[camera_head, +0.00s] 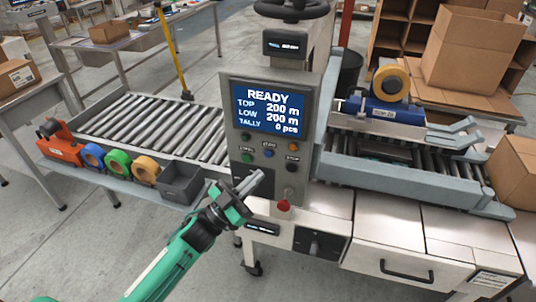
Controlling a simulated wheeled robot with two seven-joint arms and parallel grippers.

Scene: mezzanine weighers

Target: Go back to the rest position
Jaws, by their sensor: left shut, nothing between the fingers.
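My left gripper (255,182) is shut and empty. Its arm comes in from the bottom left, green and dark grey. The fingertips point up and right, in front of the lower part of the control panel (234,92). I cannot tell whether they touch it. The panel's blue screen (268,110) reads READY, TOP 200 m, LOW 200 m, TALLY 0 pcs. Below the screen are several coloured buttons, and a red knob (283,205) sits lower down. My right gripper is not in view.
A roller conveyor (150,125) lies left of the panel. Its front shelf holds an orange tape dispenser (60,148), several tape rolls and a grey bin (182,184). A tape machine (385,112) stands at right, with cardboard boxes (470,50) behind. Open floor (60,240) lies at lower left.

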